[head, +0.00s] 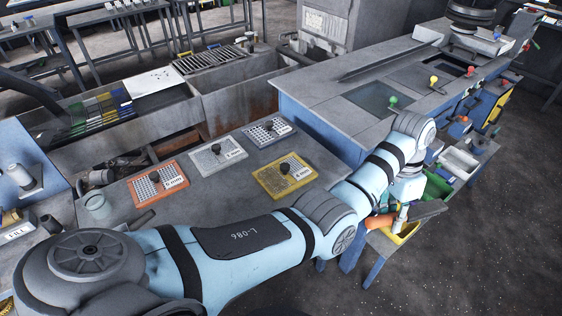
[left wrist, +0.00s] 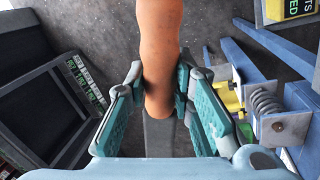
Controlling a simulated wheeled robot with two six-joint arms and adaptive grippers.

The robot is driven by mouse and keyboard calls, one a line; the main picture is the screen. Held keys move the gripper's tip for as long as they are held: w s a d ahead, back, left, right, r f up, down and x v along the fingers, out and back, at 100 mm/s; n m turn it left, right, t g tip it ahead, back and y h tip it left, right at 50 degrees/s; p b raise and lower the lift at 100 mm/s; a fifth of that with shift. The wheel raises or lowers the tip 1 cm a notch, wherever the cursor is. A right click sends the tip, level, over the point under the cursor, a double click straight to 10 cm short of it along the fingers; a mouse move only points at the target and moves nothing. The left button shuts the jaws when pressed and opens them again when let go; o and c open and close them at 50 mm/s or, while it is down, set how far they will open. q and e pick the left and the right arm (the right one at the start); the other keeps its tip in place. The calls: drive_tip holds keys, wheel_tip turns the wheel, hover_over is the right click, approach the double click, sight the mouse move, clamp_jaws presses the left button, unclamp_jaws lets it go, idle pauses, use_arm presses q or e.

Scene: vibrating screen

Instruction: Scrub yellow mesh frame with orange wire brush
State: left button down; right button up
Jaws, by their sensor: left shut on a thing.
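The yellow mesh frame (head: 300,174) lies flat on the grey bench, with a dark knob on it and a white label. My left gripper (head: 402,219) is beyond the bench's right edge, to the right of the yellow frame and apart from it. It is shut on the orange wire brush (head: 379,221). In the left wrist view the orange handle (left wrist: 160,50) runs up from between the fingers. The brush's bristles cannot be made out. My right gripper is not in view.
An orange mesh frame (head: 146,188), a light grey one (head: 207,161) and a darker one (head: 258,135) lie on the same bench. A yellow bin (head: 400,238) is below my left gripper. A blue-sided machine (head: 310,110) stands behind the bench.

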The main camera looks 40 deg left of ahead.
use_arm(q)
drive_tip(key=w+a+f+n+t+y+p, duration=0.1)
drive_tip(key=a+f+n+t+p, duration=0.15)
drive_tip(key=a+n, duration=1)
drive_tip(key=a+f+n+t+p, duration=0.1)
drive_tip(key=a+f+n+p, duration=0.2)
drive_tip(key=a+n, duration=0.95)
drive_tip(key=f+m+b, duration=0.1)
drive_tip(key=a+f+m+b, duration=0.1)
drive_tip(key=f, duration=0.1)
drive_tip(key=a+f+b, duration=0.1)
drive_tip(key=f, duration=0.1)
drive_tip(key=shift+w+a+f+m, duration=0.2)
drive_tip(key=shift+a+m, duration=0.05)
drive_tip(key=shift+m, duration=0.15)
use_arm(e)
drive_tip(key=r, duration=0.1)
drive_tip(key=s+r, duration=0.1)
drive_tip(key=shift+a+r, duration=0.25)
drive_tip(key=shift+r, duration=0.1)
use_arm(q)
drive_tip(key=shift+r, duration=0.1)
drive_tip(key=shift+f+b, duration=0.3)
drive_tip(key=shift+f, duration=0.3)
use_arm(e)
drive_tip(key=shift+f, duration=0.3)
